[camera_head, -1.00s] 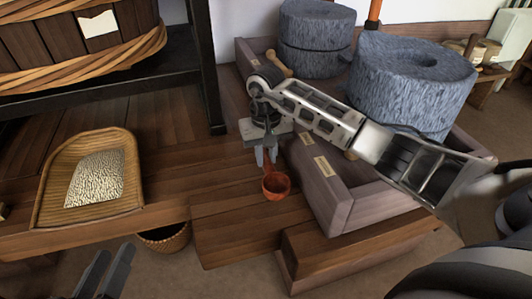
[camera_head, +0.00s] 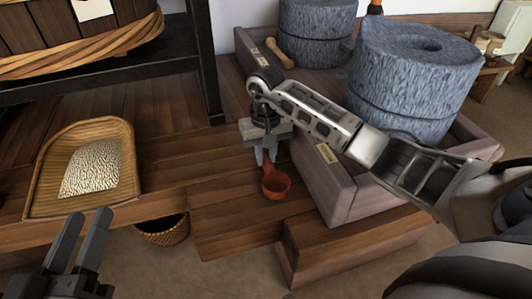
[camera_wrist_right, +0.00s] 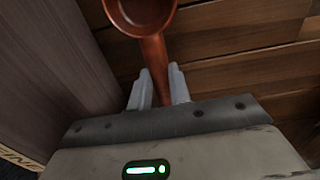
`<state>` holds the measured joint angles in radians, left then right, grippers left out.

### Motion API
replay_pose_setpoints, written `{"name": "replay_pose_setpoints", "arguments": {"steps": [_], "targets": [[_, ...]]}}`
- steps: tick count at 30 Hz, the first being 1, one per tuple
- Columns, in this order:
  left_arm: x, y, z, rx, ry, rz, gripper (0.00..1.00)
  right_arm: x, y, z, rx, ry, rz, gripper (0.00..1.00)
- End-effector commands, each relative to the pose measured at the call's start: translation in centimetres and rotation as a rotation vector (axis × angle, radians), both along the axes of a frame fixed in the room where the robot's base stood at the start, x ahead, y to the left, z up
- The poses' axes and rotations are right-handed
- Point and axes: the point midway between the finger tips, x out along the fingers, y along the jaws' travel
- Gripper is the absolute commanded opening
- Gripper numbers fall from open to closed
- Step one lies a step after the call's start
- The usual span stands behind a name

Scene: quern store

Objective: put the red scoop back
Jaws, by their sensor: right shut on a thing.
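The red scoop (camera_head: 276,186) hangs below my right gripper (camera_head: 265,157), over the wooden floor platform and beside the left wall of the stone-mill trough. My right gripper is shut on the scoop's handle. In the right wrist view the scoop (camera_wrist_right: 146,14) extends up from between the fingertips (camera_wrist_right: 157,85), its bowl partly cut off by the top edge. My left gripper (camera_head: 84,238) is at the lower left, its two fingers apart and nothing between them. It is in front of the woven tray.
A woven tray (camera_head: 128,190) holding pale grain lies on the platform at left, with a round basket (camera_head: 163,231) below its edge. Grey millstones (camera_head: 412,85) stand in a wooden trough (camera_head: 338,190) at right. A wooden step (camera_head: 340,243) is in front of it.

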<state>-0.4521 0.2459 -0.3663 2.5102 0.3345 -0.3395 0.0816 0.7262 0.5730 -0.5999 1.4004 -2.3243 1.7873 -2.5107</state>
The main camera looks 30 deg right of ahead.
Motion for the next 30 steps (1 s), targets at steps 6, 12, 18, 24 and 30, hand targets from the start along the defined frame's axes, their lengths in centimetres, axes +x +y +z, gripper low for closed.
{"name": "replay_pose_setpoints", "arguments": {"steps": [6, 12, 18, 24, 30], "targets": [[0.0, 0.0, -0.4, 0.001, 0.001, 0.0, 0.36, 0.0, 0.0, -0.4, 0.0, 0.0, 0.0, 0.0], [0.0, 0.0, -0.7, 0.001, 0.001, 0.0, 0.36, 0.0, 0.0, -0.8, 0.0, 0.0, 0.0, 0.0], [0.0, 0.0, -1.0, 0.0, 0.002, 0.001, 0.36, 0.0, 0.0, -1.2, 0.0, 0.0, 0.0, 0.0], [0.0, 0.0, -1.0, 0.0, 0.002, 0.001, 0.36, 0.0, 0.0, -1.2, 0.0, 0.0, 0.0, 0.45], [0.0, 0.0, -1.0, 0.0, 0.002, 0.001, 0.36, 0.0, 0.0, -1.3, 0.0, 0.0, 0.0, 0.45]]}}
